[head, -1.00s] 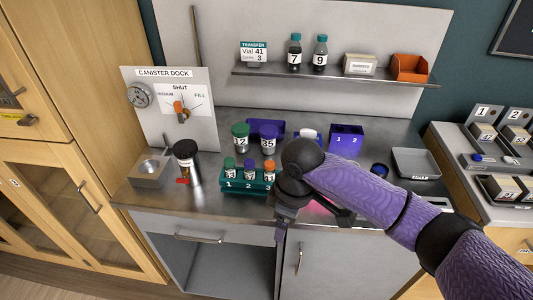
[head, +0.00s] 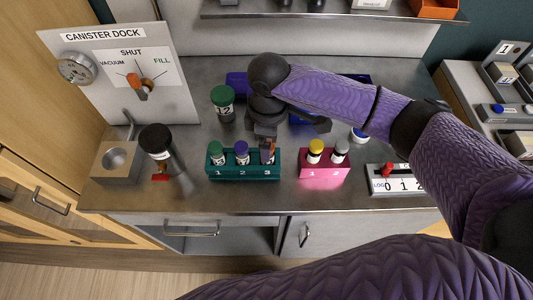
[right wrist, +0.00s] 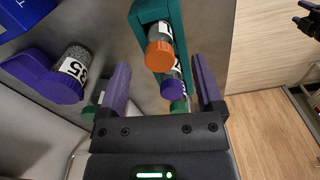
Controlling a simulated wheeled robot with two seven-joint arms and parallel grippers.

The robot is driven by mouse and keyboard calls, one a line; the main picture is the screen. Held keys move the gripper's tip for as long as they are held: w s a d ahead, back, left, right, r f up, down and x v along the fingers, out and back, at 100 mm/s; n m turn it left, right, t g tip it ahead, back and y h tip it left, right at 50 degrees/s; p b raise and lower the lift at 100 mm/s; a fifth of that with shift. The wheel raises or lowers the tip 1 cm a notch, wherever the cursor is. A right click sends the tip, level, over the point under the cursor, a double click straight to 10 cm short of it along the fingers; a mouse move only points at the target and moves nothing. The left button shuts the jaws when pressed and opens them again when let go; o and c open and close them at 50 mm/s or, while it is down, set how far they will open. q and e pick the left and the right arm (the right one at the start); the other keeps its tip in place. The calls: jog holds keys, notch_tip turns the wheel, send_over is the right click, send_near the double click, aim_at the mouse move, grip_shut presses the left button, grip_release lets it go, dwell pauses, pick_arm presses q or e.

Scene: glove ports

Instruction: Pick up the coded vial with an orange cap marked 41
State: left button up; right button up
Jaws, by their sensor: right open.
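The teal rack (head: 245,170) stands near the counter's front edge, with slots 1, 2 and 3. A green-capped vial (head: 216,153) is in slot 1 and a purple-capped vial (head: 241,153) in slot 2. The orange-capped vial (right wrist: 160,57) is upright at the slot 3 end; my gripper mostly hides it in the head view, and its number is not readable. My right gripper (head: 268,148) is over that end of the rack. In the right wrist view its purple fingers are open, one on each side of the rack, with nothing held. My left gripper is not in view.
A pink rack (head: 324,171) with yellow- and grey-capped vials stands close on the right. A larger green-capped jar (head: 223,103) is behind the teal rack. A black-capped canister (head: 163,150) stands left. A counter device (head: 398,187) is at right.

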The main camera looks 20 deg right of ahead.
notch_tip(320, 180, down, 4)
jog(key=shift+r+b, duration=0.15)
jog(key=shift+b, duration=0.2)
grip_shut()
jog(key=shift+w+r, duration=0.1)
jog(key=shift+r, duration=0.05)
